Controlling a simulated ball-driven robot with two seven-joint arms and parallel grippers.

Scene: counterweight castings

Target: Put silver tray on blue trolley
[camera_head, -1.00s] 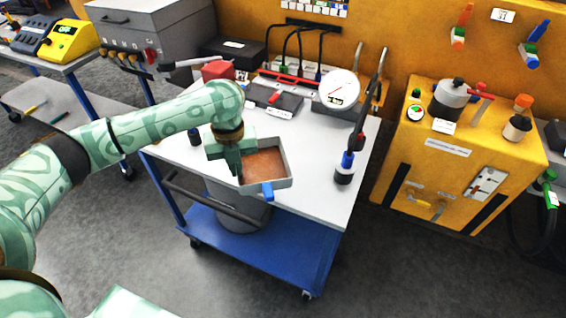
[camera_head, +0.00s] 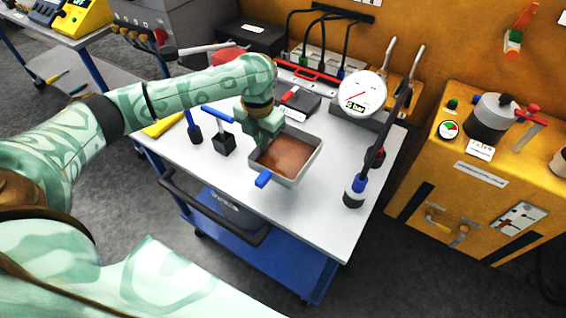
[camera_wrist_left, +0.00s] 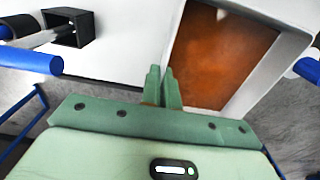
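The silver tray (camera_head: 310,166) is a shallow open box with a brown inside and blue handles. It is over the white top of the blue trolley (camera_head: 312,222) in the head view. I cannot tell whether it touches the top. My left gripper (camera_head: 258,148) is at the tray's left wall. In the left wrist view its fingers (camera_wrist_left: 162,88) are close together at a corner of the tray (camera_wrist_left: 179,45), apparently pinching the wall. The fingers hide part of that wall. My right gripper is not in view.
A round gauge (camera_head: 362,93), a black-and-blue post (camera_head: 354,191) and a black block with a blue-handled tool (camera_head: 223,142) stand on the trolley. Cables and a red-topped bar are at the back. A yellow cabinet (camera_head: 452,190) stands right. The front right trolley top is clear.

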